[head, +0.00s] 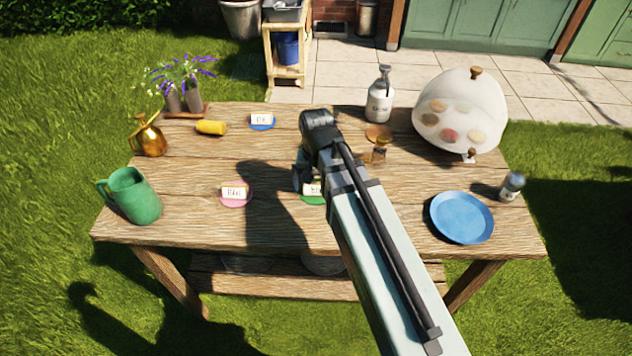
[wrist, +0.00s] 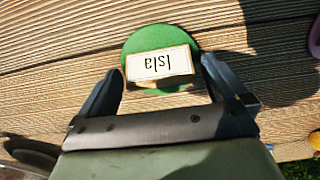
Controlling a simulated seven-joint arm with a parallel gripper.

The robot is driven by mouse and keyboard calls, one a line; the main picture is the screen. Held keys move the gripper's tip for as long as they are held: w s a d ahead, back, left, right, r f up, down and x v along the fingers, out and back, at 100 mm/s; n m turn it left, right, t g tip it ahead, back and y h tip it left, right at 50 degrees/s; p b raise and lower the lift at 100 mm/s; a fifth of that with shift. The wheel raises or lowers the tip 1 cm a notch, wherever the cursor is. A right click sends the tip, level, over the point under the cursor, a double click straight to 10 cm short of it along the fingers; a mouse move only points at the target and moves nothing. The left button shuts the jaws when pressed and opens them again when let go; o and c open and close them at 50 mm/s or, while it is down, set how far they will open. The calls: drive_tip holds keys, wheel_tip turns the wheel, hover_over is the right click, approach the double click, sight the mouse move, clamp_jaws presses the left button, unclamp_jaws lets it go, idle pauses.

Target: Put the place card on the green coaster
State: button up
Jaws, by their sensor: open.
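In the head view the card (head: 313,189) and the green coaster (head: 313,199) are partly hidden behind my arm. My gripper (wrist: 160,66) is open, with one finger on each side of the card and a gap to both edges. In the head view my gripper (head: 303,181) is mostly hidden by my wrist.
Other cards stand on a pink coaster (head: 236,203) to the left and a blue coaster (head: 262,126) at the back. A green mug (head: 135,197) is at the left edge.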

sight(316, 182)
wheel_tip(316, 182, up, 12)
drive_tip(key=shift+r, duration=0.15)
idle(0.9)
